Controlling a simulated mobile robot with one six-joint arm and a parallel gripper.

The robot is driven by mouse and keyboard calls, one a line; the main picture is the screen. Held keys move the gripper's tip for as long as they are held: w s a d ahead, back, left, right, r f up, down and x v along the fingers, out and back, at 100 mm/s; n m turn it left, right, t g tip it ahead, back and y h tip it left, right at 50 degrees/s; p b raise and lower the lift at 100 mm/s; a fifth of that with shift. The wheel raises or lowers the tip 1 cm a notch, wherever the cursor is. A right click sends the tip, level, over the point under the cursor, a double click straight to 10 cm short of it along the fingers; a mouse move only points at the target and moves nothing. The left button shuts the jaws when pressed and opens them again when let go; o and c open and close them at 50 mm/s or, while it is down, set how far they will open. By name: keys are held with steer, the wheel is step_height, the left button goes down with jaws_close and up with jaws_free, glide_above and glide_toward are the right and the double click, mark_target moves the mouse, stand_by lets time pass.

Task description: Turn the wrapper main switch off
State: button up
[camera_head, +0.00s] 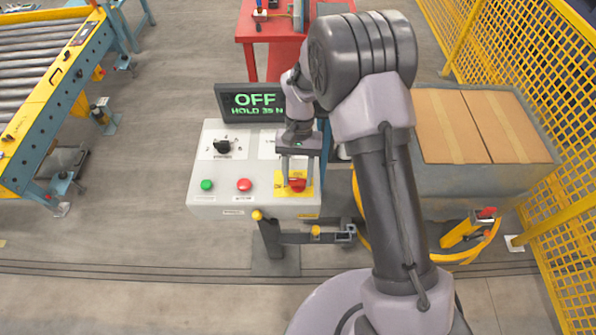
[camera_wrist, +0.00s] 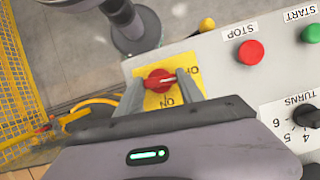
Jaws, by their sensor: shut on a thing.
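The wrapper main switch is a red rotary handle (camera_head: 297,184) on a yellow plate at the right of the grey control panel (camera_head: 235,198). It also shows in the wrist view as a red handle (camera_wrist: 159,80) on the yellow plate with ON and OFF lettering. My gripper (camera_head: 297,176) reaches down over the switch, and its two fingers are shut on the red handle from both sides. The wrist view shows my gripper (camera_wrist: 160,85) with one finger at each end of the handle. The display (camera_head: 255,103) behind the panel reads OFF and HOLD with further small text.
A green button (camera_head: 207,185), a red button (camera_head: 244,185) and a black dial (camera_head: 222,147) are on the same panel, left of the switch. A conveyor (camera_head: 45,75) stands at the left, a pallet load of cardboard boxes (camera_head: 485,125) at the right, beside a yellow fence (camera_head: 540,60).

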steer(key=shift+n+h, duration=0.3)
steer(key=shift+n, duration=0.3)
steer(key=o, duration=1.4)
steer(key=p+v, duration=0.4)
steer(key=v, duration=1.3)
steer(key=shift+r, duration=0.25)
